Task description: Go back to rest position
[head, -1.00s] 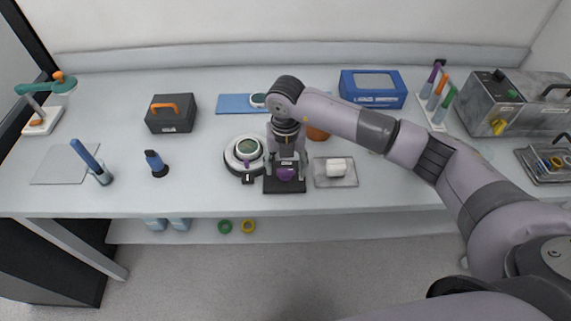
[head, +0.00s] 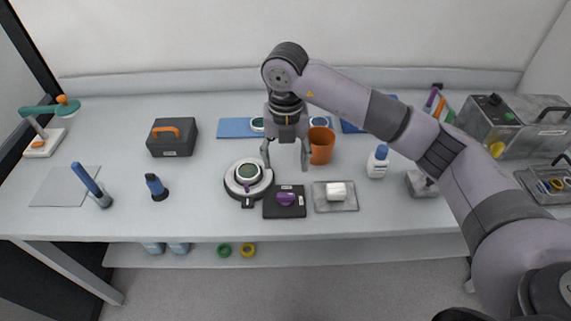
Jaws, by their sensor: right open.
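My right gripper (head: 285,160) is open and empty. It hangs fingers down above the bench, behind the black plate (head: 295,211) near the front edge. A purple knob-like piece (head: 286,198) sits on that plate, apart from the fingers. A round white device with a dark green lens (head: 248,174) stands to the left of the gripper. An orange cup (head: 321,146) stands just right of the gripper. My left gripper is not in view.
A tray with a white block (head: 349,204) lies right of the black plate. A white bottle with a blue cap (head: 377,163) stands beside my arm. A dark case with an orange handle (head: 171,150) is at the left. A grey machine (head: 508,124) stands far right.

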